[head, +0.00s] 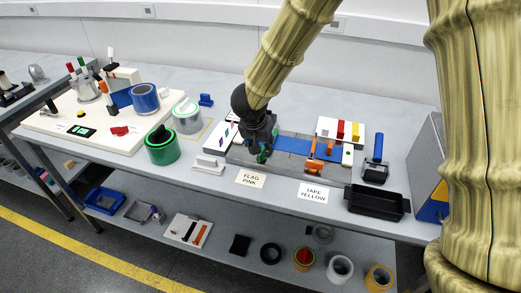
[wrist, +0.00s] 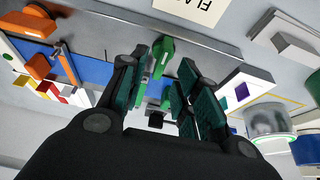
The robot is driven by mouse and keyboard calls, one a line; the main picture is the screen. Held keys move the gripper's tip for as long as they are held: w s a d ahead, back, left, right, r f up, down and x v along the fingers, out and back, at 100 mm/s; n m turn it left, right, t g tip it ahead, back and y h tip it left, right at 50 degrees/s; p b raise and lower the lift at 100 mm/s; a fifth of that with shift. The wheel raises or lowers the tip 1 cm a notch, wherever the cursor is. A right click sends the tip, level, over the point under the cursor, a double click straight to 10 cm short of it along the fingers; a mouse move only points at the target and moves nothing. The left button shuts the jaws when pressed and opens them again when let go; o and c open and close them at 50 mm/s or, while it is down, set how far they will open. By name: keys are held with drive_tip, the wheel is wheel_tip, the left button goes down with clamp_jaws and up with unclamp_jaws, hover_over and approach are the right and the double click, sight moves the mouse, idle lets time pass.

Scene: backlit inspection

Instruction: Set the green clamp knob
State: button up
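The green clamp knob (wrist: 163,52) shows in the wrist view, between the fingertip ends of my gripper (wrist: 166,68). My gripper's teal fingers are spread, and the knob looks closer to the left-hand finger; I cannot tell whether they touch. In the head view my gripper (head: 262,146) points down over the left end of the grey fixture (head: 240,155). The green knob (head: 263,156) shows there only as a small patch by the fingers. A blue strip (head: 292,145) runs along the fixture to an orange clamp (head: 313,151) on the right.
Cards reading FLAG PINK (head: 250,179) and TAPE YELLOW (head: 313,194) lie in front of the fixture. A white block with coloured tabs (head: 340,132) stands behind its right end. A black tray (head: 376,203) is at right; green (head: 162,147) and clear (head: 187,118) rolls stand at left.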

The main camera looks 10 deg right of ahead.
sight(262, 154)
drive_tip(key=shift+x, duration=1.45)
clamp_jaws()
